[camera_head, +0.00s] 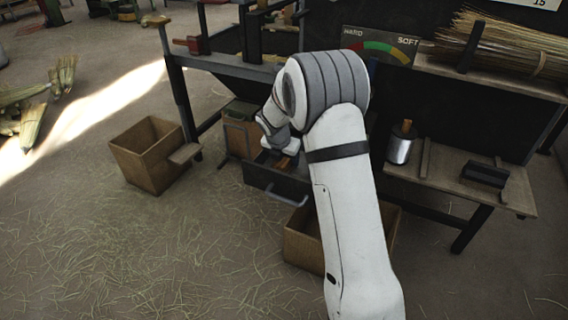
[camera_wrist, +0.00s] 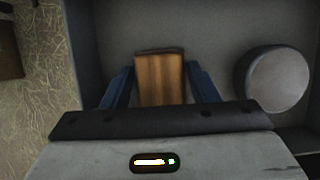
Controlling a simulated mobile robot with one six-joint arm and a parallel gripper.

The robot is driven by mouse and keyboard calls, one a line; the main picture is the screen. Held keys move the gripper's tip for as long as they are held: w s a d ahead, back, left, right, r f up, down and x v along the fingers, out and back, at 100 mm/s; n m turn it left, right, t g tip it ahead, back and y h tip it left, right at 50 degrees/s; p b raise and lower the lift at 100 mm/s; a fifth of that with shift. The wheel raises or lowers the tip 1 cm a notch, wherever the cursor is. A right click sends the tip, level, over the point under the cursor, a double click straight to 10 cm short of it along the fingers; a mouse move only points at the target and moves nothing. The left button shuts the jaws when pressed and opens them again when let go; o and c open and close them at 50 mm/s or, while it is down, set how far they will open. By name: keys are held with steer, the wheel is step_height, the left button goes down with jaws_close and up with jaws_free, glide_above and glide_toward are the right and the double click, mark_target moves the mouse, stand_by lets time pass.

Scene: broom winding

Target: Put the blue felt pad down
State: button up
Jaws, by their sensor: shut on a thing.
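My gripper (camera_wrist: 161,85) points down with its two dark blue fingers on either side of a brown wooden block (camera_wrist: 160,78), and is shut on it. No blue felt face shows on this block; its underside is hidden, so I cannot tell whether it is the felt pad. In the head view my gripper (camera_head: 285,158) is over or in an open dark drawer (camera_head: 275,183), and a bit of orange-brown wood shows by it. The drawer's grey floor (camera_wrist: 215,30) lies below the block in the wrist view. I cannot tell whether they touch.
A round grey object (camera_wrist: 278,80) is right of the block, close to the right finger. A wooden bin (camera_head: 150,158) stands left of the drawer, and another box (camera_head: 303,245) is partly behind my arm. A metal can (camera_head: 399,150) stands on the right bench. Straw covers the floor.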

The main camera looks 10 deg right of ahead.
mark_target(279, 164)
steer(key=shift+f, duration=0.2)
steer(key=o, duration=0.9)
steer(key=p+v, duration=0.5)
steer(key=v, duration=0.7)
steer(key=s+d+r+m+y, duration=0.1)
steer(key=s+r+m, duration=0.1)
steer(key=s+m, duration=0.7)
steer(key=s+d+r+m+g, duration=0.1)
steer(key=s+r+m, duration=0.1)
steer(key=s+m, duration=0.8)
steer(key=s+d+r+m+g+y, duration=0.1)
steer(key=s+r+m, duration=0.1)
steer(key=s+m, duration=0.8)
steer(key=shift+s+d+r+y, duration=0.1)
steer(key=shift+s+d+y, duration=0.05)
steer(key=shift+s, duration=1.05)
steer(key=shift+s+d+y, duration=0.15)
steer(key=shift+s, duration=1)
